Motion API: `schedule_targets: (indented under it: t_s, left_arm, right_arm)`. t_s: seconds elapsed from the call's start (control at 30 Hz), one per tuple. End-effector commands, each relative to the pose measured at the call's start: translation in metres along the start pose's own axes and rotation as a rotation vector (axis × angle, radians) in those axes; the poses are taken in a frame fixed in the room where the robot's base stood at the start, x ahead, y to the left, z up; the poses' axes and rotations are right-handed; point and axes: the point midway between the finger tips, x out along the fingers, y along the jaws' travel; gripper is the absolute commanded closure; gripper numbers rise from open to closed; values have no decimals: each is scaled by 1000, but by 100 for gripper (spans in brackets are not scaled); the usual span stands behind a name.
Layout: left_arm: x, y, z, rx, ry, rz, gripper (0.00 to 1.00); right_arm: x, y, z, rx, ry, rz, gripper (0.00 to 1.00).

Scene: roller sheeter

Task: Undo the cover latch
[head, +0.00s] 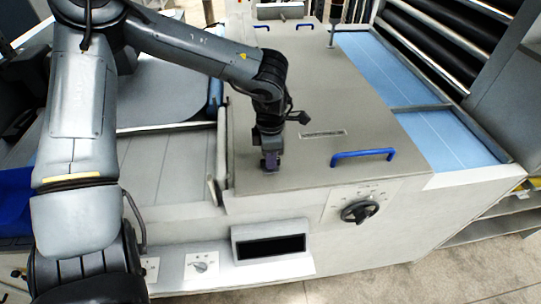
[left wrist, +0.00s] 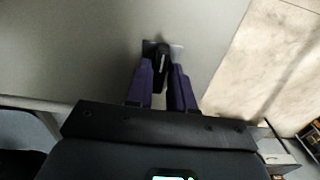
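The grey metal cover (head: 300,110) lies flat and closed on the machine, with a blue handle (head: 362,155) near its front edge. My left gripper (head: 270,164) reaches down to the front left part of the cover. In the left wrist view, a small dark latch (left wrist: 162,58) on a shiny plate stands between the two purple fingers of my left gripper (left wrist: 162,75). The fingers are apart, one on each side of it. I cannot tell whether they press on it. In the head view the gripper hides the latch. My right gripper is not in view.
A black rotary knob (head: 359,211) sits on the front panel, with a dark display (head: 270,247) to its left. Blue belts (head: 450,135) run to the right of the cover. A dark upright post (head: 336,15) stands at the cover's far side.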

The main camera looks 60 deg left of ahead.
Motion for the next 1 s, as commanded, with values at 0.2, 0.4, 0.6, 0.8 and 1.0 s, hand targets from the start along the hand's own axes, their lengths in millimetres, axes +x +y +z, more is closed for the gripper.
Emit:
schedule_targets:
  t_s: [0.2,0.4,0.6,0.8,1.0]
  left_arm:
    - [0,0,0,-1,-1,1,61]
    - [-1,0,0,-2,-2,1,61]
    - [-18,1,1,-1,-4,4,61]
    - [-51,1,1,-2,-4,6,61]
    - [-84,0,1,-2,-3,3,61]
  right_arm:
    - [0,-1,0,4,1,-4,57]
    - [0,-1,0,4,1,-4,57]
    - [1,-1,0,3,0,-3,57]
    - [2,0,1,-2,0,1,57]
    - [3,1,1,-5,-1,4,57]
